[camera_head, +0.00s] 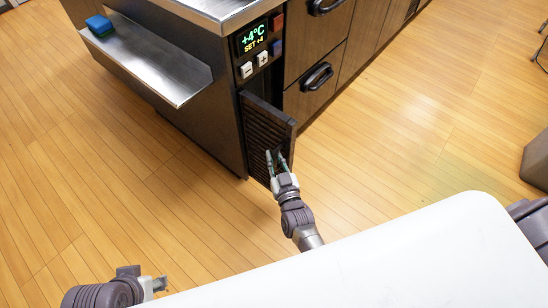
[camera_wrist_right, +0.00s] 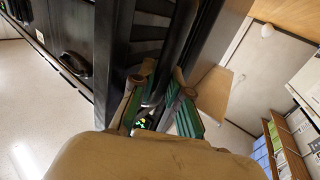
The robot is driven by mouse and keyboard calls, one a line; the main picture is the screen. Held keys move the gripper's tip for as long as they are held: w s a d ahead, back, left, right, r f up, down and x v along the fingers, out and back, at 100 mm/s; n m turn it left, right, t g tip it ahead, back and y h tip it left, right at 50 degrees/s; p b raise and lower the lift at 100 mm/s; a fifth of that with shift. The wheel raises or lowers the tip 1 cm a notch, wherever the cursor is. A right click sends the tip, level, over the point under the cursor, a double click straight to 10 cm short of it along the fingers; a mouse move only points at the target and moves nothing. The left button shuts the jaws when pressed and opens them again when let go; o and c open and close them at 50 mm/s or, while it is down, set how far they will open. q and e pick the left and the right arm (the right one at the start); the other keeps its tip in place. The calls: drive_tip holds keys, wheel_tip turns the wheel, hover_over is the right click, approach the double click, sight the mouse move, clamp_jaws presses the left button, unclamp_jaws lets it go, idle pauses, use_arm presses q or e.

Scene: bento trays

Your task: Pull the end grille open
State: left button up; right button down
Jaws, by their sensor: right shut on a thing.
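The end grille (camera_head: 262,125) is a dark slatted panel below the control display, at the end of the counter. It stands swung out at an angle, with a dark gap beside it. My right gripper (camera_head: 276,157) is at its outer part, low down. In the right wrist view, the gripper's green-padded fingers (camera_wrist_right: 157,98) are on either side of a dark upright bar of the grille (camera_wrist_right: 176,45) and closed on it. Dark slats show behind the bar. My left gripper (camera_head: 158,285) is at the lower left, away from the grille, its fingers only partly visible.
The steel counter (camera_head: 195,8) has a side shelf (camera_head: 150,60) holding a blue sponge (camera_head: 99,25). The display (camera_head: 252,38) reads +4°C. Drawers with black handles (camera_head: 317,76) lie right of the grille. The wooden floor around the grille is clear.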

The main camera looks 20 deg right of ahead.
drive_tip(key=shift+w+r, duration=0.15)
drive_tip(key=c, duration=1.1)
unclamp_jaws()
drive_tip(key=shift+c, duration=0.2)
drive_tip(key=shift+s+f, duration=0.2)
drive_tip(key=shift+s, duration=0.4)
drive_tip(key=s, duration=1.1)
drive_tip(key=shift+a, duration=0.2)
drive_tip(key=shift+w+r, duration=0.1)
drive_tip(key=shift+w, duration=0.05)
